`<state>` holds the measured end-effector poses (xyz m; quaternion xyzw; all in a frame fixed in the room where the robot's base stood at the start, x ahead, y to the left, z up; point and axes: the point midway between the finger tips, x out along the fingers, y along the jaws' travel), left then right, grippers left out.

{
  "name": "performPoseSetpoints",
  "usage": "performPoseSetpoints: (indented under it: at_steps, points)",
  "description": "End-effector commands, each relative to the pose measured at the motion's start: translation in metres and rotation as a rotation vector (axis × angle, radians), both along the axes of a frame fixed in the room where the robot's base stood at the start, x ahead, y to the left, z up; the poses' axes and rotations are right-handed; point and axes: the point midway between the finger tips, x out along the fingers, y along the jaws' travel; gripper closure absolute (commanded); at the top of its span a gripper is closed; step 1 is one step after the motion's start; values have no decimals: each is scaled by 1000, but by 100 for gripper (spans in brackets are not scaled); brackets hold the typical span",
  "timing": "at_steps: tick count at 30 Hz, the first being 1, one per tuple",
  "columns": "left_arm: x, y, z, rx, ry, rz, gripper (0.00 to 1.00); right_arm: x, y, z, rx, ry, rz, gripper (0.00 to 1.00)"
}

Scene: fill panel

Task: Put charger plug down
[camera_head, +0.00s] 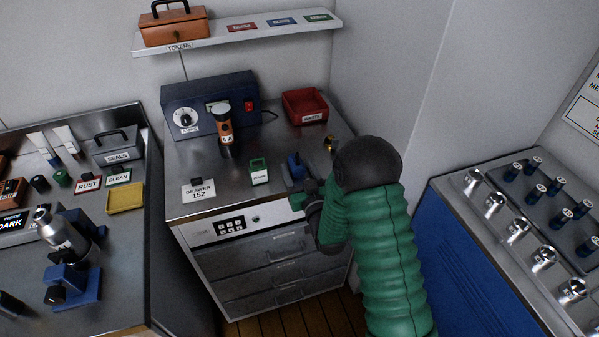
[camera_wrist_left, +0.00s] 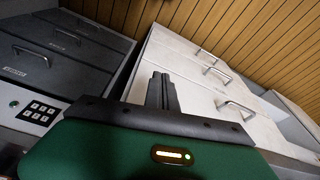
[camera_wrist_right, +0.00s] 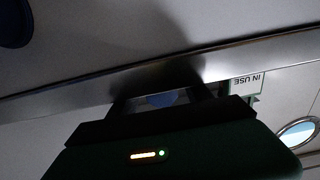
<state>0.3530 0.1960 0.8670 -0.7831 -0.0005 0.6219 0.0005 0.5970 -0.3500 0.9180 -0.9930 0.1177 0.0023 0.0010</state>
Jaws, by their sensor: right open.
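I cannot single out the charger plug for sure. A small blue piece (camera_head: 296,166) stands on the middle bench beside my right gripper (camera_head: 301,194), which is partly hidden by my green arm. In the right wrist view, my right gripper (camera_wrist_right: 168,101) has its fingers apart, with a blue patch (camera_wrist_right: 162,100) visible between them; I cannot tell whether they touch it. A green-framed tag (camera_head: 259,171) stands just left of the blue piece. In the left wrist view, my left gripper (camera_wrist_left: 161,91) has its fingers together, with nothing visible between them, in front of pale drawers (camera_wrist_left: 200,75).
A blue panel (camera_head: 178,97) with a dial and red switch stands at the bench's back, with an orange and black tool (camera_head: 225,128) before it. A red tray (camera_head: 305,106) is at back right. A drawer sign (camera_head: 198,190) stands at front left. Open bench top lies between.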

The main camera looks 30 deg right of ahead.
Motion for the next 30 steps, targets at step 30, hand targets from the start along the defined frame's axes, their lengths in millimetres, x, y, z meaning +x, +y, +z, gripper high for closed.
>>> performPoseSetpoints:
  at_steps: [30]
  points:
    - [0,0,46,0,1,0,100,-87,57,-18,43,316,75,42]
